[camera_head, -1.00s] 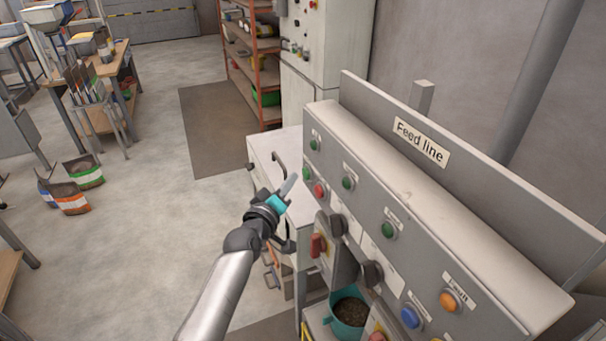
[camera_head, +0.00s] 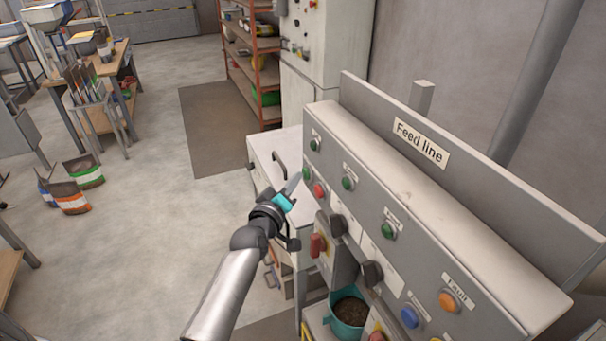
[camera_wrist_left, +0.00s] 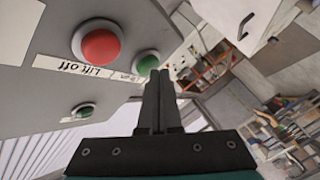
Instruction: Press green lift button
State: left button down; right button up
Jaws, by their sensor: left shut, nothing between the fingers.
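The green lift button (camera_head: 306,173) sits on the grey feed line panel (camera_head: 365,200), just above and left of the red button (camera_head: 319,190). In the left wrist view the green button (camera_wrist_left: 147,64) shows beside the red one (camera_wrist_left: 101,46), whose label reads "Lift off"; the label by the green one is too small to read. My left gripper (camera_head: 295,181) is shut and empty, its tips close to the green button. In the left wrist view the shut fingertips (camera_wrist_left: 159,75) slightly overlap the button's edge; I cannot tell whether they touch it. My right gripper is out of view.
Other green buttons (camera_head: 347,183), dark knobs, a blue button (camera_head: 410,317) and an orange one (camera_head: 449,301) are on the same panel. A red-handled switch (camera_head: 317,245) sits below. A white cabinet (camera_head: 285,165) stands behind the gripper.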

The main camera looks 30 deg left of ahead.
pick_arm(q)
jog(key=shift+w+d, duration=0.15)
dwell(0.4)
jog(key=shift+s+a, duration=0.5)
jog(key=shift+s, duration=0.1)
jog(key=s+a, duration=0.4)
jog(key=shift+s, duration=0.3)
dwell(0.5)
